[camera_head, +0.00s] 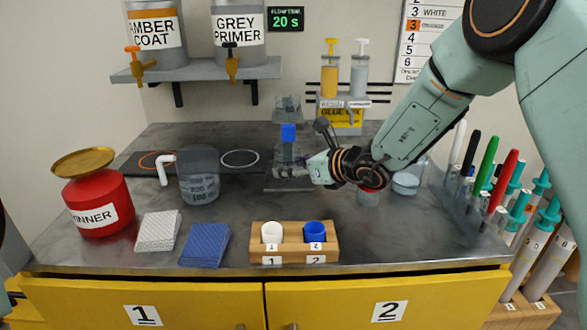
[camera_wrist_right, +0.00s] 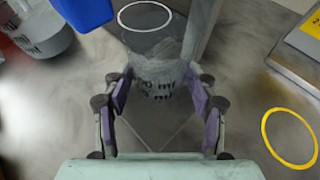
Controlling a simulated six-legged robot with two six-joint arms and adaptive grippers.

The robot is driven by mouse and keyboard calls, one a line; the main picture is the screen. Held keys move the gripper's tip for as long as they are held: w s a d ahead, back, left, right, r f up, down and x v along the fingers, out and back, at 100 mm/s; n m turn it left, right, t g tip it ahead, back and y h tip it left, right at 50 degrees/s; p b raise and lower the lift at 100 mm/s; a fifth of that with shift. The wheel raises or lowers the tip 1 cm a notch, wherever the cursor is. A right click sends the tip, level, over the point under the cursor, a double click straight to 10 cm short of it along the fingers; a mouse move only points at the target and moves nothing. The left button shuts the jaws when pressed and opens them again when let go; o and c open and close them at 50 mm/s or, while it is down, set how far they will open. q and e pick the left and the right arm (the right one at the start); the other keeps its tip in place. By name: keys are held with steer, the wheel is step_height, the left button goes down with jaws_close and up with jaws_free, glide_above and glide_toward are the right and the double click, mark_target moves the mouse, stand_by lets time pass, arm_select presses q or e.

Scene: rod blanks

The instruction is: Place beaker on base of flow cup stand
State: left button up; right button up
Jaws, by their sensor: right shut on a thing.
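The beaker (camera_wrist_right: 155,72) is a clear vessel with "ml" markings, held between the purple-padded fingers of my right gripper (camera_wrist_right: 160,88) in the right wrist view. In the head view my right gripper (camera_head: 288,172) is at the flow cup stand (camera_head: 287,152), which carries a blue cup (camera_head: 288,132). The stand's base (camera_head: 288,189) shows as a thin grey plate below the gripper. The beaker is hard to make out in the head view, and I cannot tell whether it touches the base. My left gripper is not in view.
A large grey beaker (camera_head: 199,178) stands left of the stand, and a red thinner can (camera_head: 97,205) is farther left. A wooden block (camera_head: 294,256) with a white and a blue cup sits at the front. Pens and syringes (camera_head: 500,185) stand at right.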

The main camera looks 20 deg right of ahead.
steer(key=shift+r, duration=0.1)
steer(key=shift+f, duration=0.25)
steer(key=o, duration=1.2)
steer(key=shift+r, duration=0.1)
steer(key=shift+c, duration=0.2)
steer(key=shift+r, duration=0.1)
steer(key=p+v, duration=0.2)
steer(key=v, duration=0.8)
steer(key=shift+s+d+r+p, duration=0.25)
steer(key=shift+p, duration=0.15)
steer(key=shift+s+d+r, duration=0.15)
steer(key=shift+s+d, duration=0.05)
steer(key=shift+s, duration=0.35)
